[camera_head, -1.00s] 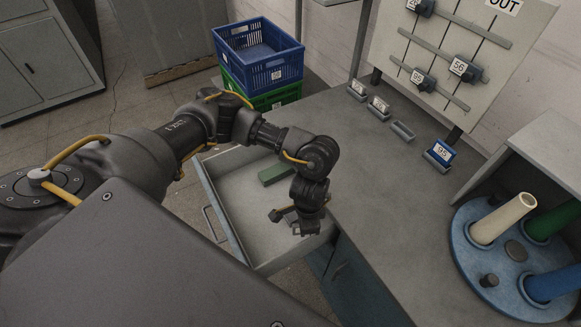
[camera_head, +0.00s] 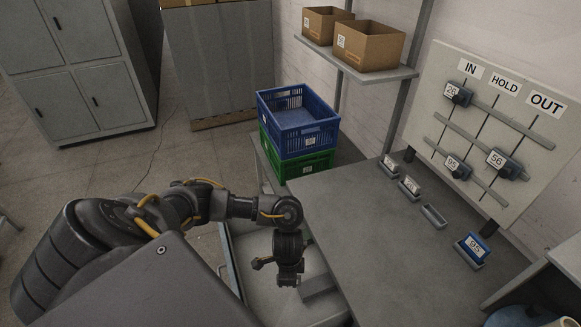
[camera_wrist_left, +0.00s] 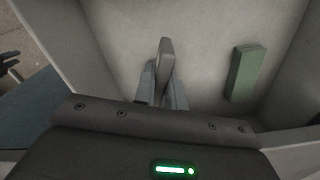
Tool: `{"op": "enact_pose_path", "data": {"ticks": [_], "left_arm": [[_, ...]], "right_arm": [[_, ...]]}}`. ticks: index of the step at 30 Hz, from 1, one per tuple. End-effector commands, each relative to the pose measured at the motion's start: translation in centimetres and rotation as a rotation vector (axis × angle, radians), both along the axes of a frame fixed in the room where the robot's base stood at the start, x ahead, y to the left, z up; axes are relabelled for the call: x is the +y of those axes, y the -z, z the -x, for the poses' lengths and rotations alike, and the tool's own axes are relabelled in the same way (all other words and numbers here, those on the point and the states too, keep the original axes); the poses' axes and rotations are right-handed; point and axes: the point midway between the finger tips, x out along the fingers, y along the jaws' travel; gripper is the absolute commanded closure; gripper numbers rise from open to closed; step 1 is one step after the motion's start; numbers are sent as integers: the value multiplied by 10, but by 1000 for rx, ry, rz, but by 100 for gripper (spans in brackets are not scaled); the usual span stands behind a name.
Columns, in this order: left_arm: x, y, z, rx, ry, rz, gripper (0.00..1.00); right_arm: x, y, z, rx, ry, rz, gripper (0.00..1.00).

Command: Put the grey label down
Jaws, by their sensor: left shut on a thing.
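My left gripper (camera_head: 289,281) hangs over the open drawer (camera_head: 229,268) at the desk's left side. In the left wrist view the gripper (camera_wrist_left: 165,88) is shut on the grey label (camera_wrist_left: 165,58), a thin flat plate that stands up between the fingertips. The label is above or at the pale drawer floor; I cannot tell whether it touches. In the head view the label is too small to make out. My right gripper is not seen in the head view.
A green block (camera_wrist_left: 245,73) lies in the drawer, with bare floor between. Several label holders line the desk (camera_head: 350,220), one with a blue 95 label (camera_head: 473,246). The IN/HOLD/OUT board (camera_head: 490,125) stands behind. Blue (camera_head: 300,125) and green crates are stacked beyond the drawer.

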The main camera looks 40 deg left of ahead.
Motion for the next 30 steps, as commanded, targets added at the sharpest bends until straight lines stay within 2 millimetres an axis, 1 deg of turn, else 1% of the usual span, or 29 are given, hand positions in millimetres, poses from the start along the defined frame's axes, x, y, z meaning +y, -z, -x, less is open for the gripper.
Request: {"op": "enact_pose_path", "data": {"ticks": [1, 4, 7, 11, 15, 21, 23, 27, 30], "left_arm": [[11, 14, -9, 1, -8, -2, 100], [29, 25, -27, 2, -7, 1, 100], [41, 45, -37, 5, -6, -1, 100], [52, 60, -49, 3, -3, -2, 100], [58, 69, -56, 2, -1, 1, 100], [60, 73, -58, 1, 1, 1, 100], [64, 79, -61, 1, -2, -1, 100], [62, 99, -59, 4, 1, 1, 100], [62, 106, -60, 2, 1, 1, 100]], "right_arm": [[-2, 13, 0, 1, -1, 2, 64], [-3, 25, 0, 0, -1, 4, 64], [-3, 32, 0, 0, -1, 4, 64], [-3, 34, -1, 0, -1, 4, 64], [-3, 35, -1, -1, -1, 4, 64], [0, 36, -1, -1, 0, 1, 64], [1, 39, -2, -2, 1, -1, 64], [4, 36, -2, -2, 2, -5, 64], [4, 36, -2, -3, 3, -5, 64]]}}
